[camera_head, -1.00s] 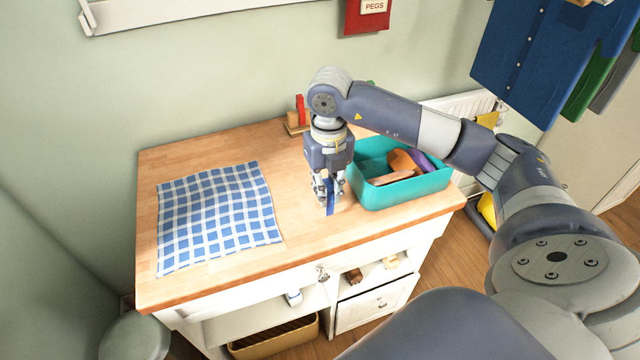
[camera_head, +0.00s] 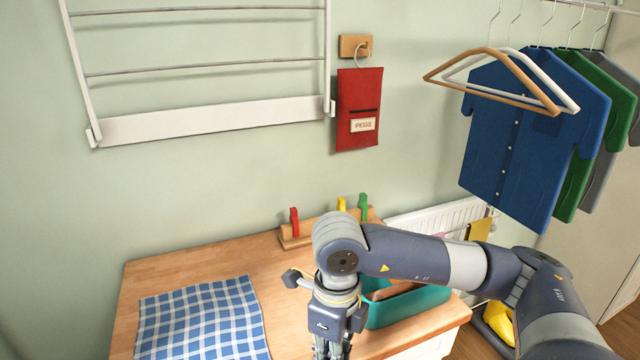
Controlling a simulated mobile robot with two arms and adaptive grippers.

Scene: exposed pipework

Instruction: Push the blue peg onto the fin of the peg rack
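The peg rack (camera_head: 308,232) is a wooden piece at the back of the worktop, near the wall. A red peg (camera_head: 294,222), a yellow peg (camera_head: 341,204) and a green peg (camera_head: 363,203) stand upright on it. My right gripper (camera_head: 331,352) points down over the worktop, in front of the rack and left of the teal bin. Its fingertips are cut off by the bottom edge, so their opening does not show. The blue peg is not visible now. My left gripper is out of view.
The teal bin (camera_head: 408,308) stands at the worktop's right, partly behind my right arm. A blue checked cloth (camera_head: 200,318) lies at the left. A red peg bag (camera_head: 358,105) hangs on the wall above the rack. Shirts (camera_head: 520,140) hang at the right.

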